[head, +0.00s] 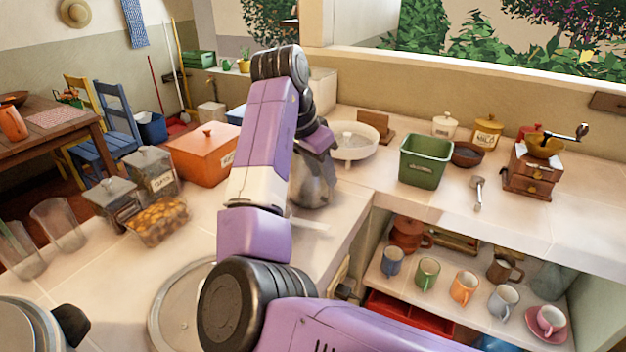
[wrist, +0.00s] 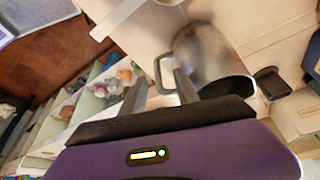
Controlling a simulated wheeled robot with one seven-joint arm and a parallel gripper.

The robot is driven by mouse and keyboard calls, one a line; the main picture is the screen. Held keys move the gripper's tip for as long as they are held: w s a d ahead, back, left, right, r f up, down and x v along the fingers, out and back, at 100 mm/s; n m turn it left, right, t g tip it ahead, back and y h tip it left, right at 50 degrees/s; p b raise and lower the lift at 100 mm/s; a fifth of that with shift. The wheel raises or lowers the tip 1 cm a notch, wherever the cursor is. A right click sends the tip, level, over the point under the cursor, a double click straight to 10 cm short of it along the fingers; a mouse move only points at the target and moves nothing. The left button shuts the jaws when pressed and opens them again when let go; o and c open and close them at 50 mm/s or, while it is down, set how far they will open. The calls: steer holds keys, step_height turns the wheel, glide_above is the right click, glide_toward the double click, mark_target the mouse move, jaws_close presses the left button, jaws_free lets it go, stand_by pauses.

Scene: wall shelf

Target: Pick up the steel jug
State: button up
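The steel jug (head: 314,184) stands on the tiled counter near its inner corner, partly hidden behind my arm in the head view. In the wrist view the jug (wrist: 208,52) is a shiny grey body with its loop handle (wrist: 160,74) toward the left. My gripper (wrist: 160,84) is open, its two fingers apart on either side of the handle in this view. I cannot tell whether either finger touches it. In the head view the fingers are hidden by the wrist.
An orange box (head: 200,158), glass jars (head: 152,172) and a round lid (head: 180,312) share the counter. A white bowl (head: 352,146) and green bin (head: 424,160) stand behind and right. Cups (head: 464,286) fill the shelf below.

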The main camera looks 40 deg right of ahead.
steer(key=shift+s+x, duration=0.15)
steer(key=shift+x, duration=1.5)
steer(key=shift+s+x, duration=0.1)
steer(key=shift+x, duration=1.55)
steer(key=shift+d, duration=0.15)
jaws_close()
steer(key=shift+r, duration=0.15)
